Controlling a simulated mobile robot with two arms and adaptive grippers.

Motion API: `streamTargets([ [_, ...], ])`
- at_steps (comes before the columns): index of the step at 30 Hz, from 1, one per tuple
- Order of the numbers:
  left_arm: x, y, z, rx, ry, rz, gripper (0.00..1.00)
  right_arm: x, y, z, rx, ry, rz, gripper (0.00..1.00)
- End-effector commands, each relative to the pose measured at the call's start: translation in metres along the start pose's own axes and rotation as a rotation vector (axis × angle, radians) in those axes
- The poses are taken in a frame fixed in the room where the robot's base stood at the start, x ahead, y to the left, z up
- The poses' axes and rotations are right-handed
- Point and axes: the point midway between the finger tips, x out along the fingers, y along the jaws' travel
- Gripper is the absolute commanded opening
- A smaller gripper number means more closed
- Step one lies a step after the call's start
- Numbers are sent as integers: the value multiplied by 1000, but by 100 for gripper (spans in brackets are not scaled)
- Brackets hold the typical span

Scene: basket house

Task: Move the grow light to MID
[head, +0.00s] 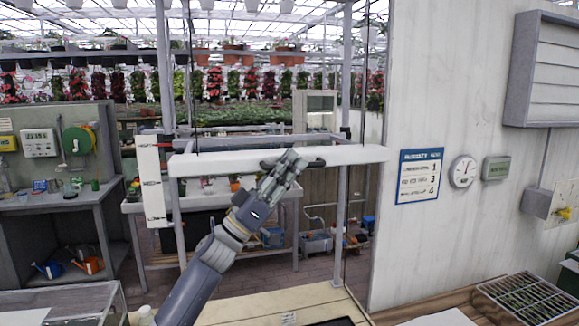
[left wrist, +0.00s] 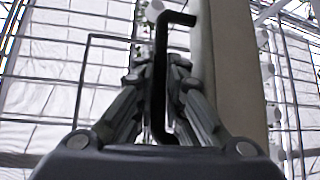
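The grow light (head: 225,161) is a long white bar hung level across a grey frame. A black handle (head: 316,162) sits on its front; it also shows in the left wrist view (left wrist: 161,62). My left gripper (head: 291,165) reaches up from below to the handle. In the left wrist view its fingers (left wrist: 163,75) close in from both sides around the black handle and appear shut on it. A white scale plate (head: 153,195) with dark marks and a small red pointer stands by the bar's left end. Its lettering is too small to read. My right gripper is out of view.
Grey frame posts (head: 342,215) stand on both sides. Behind is a potting bench (head: 135,207). A wall with a humidity notice (head: 419,176) is at right. A seedling tray (head: 525,299) lies at lower right, and a clear box (head: 70,303) at lower left.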

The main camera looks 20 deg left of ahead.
Motion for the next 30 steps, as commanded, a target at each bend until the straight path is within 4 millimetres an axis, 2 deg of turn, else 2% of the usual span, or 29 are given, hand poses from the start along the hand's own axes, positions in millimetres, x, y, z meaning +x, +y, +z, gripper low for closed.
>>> streamTargets([
  [5, -13, -4, 14, 0, -3, -2, 0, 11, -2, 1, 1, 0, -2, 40],
  [12, -55, -17, 57, -3, -6, -4, 0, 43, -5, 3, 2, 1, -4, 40],
  [18, -79, -24, 79, -1, -4, -2, 0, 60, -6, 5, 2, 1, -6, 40],
  [30, -84, -25, 84, 1, -2, -1, 0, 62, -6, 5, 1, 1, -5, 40],
])
